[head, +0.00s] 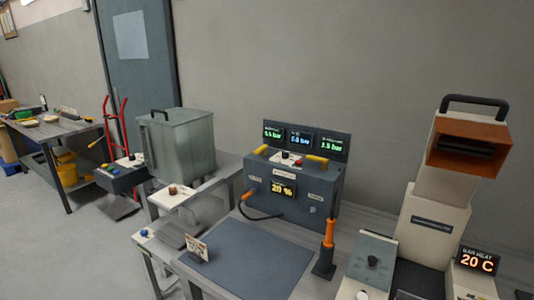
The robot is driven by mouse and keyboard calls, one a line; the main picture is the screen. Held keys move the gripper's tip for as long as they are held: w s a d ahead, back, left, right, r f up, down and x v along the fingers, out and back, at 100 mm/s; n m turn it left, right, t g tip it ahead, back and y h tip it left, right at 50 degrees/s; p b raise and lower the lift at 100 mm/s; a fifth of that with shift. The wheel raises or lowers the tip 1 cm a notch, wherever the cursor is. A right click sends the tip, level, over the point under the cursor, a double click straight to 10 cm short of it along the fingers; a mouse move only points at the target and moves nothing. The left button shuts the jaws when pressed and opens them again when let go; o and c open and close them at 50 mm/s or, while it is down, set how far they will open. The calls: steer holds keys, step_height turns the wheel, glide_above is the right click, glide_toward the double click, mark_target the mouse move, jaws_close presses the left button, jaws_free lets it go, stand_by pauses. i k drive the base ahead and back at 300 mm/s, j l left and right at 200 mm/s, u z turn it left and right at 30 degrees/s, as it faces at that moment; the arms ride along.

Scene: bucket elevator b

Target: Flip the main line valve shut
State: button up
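A dark grey control box (292,185) stands on the bench in the middle of the head view. It has two yellow handles on top, a left one (261,149) and a right one (317,159). Between them are a red knob and a dark knob on a pale plate (287,159). Labels on the box are too small to read, so I cannot tell which handle is the main line valve. Behind it a panel of three green and blue displays (301,139) shows readings in bar. My gripper is not in view.
A pale machine with an orange hopper (466,146) is at right. A grey metal bin (183,145) and a red hand truck (116,130) are left. Open floor lies lower left.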

mark_target(263, 149)
steer(key=i+l+u, duration=0.4)
steer(key=j, duration=0.55)
steer(key=i+j+u, duration=0.1)
steer(key=j, duration=0.4)
steer(key=i+j, duration=0.15)
steer(key=j, duration=0.4)
steer(key=i+j+u, duration=0.1)
steer(key=j, duration=0.45)
